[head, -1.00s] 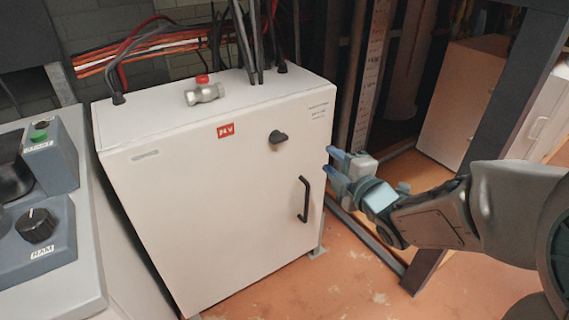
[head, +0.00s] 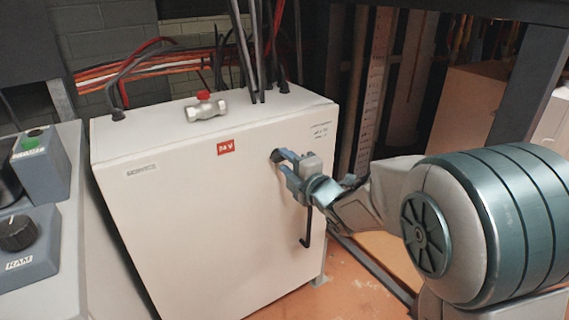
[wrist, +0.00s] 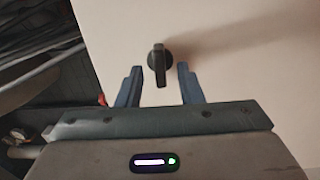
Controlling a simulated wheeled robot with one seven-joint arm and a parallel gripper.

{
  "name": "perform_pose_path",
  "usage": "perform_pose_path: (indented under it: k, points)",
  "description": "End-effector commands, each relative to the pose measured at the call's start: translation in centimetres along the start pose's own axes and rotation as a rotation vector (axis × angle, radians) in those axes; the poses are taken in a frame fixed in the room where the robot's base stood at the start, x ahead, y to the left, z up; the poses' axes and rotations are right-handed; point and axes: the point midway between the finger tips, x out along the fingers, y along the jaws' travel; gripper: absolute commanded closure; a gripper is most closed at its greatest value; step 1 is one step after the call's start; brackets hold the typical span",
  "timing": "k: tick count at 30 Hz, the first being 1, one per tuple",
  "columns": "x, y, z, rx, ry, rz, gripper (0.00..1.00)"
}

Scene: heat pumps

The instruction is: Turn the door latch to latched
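The door latch is a small black knob (wrist: 159,64) on the white cabinet door (head: 210,220). In the wrist view it sits between the two blue-grey fingers of my gripper (wrist: 159,85), with a gap on each side, and its handle runs up and down in that picture. In the head view my gripper (head: 280,163) is at the latch and partly hides it. The fingers are open and hold nothing. A black door handle (head: 308,228) is below the gripper, partly hidden by it.
A valve with a red knob (head: 205,106) and several cables stand on the cabinet top. A grey control console (head: 55,250) with a green button and a dial is at the left. A dark post (head: 528,80) stands at the right behind my arm.

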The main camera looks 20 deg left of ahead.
Motion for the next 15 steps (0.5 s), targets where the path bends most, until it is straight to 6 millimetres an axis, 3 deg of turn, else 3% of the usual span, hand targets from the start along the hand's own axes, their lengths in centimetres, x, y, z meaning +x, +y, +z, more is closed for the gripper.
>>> perform_pose_path:
  k: [6,14,15]
  points:
    - [1.43,-0.03,0.03,0.000,-0.001,0.000,0.66]
    - [1.51,0.00,0.04,0.001,-0.001,-0.001,0.66]
    - [1.51,0.00,0.04,0.001,-0.001,-0.001,0.75]
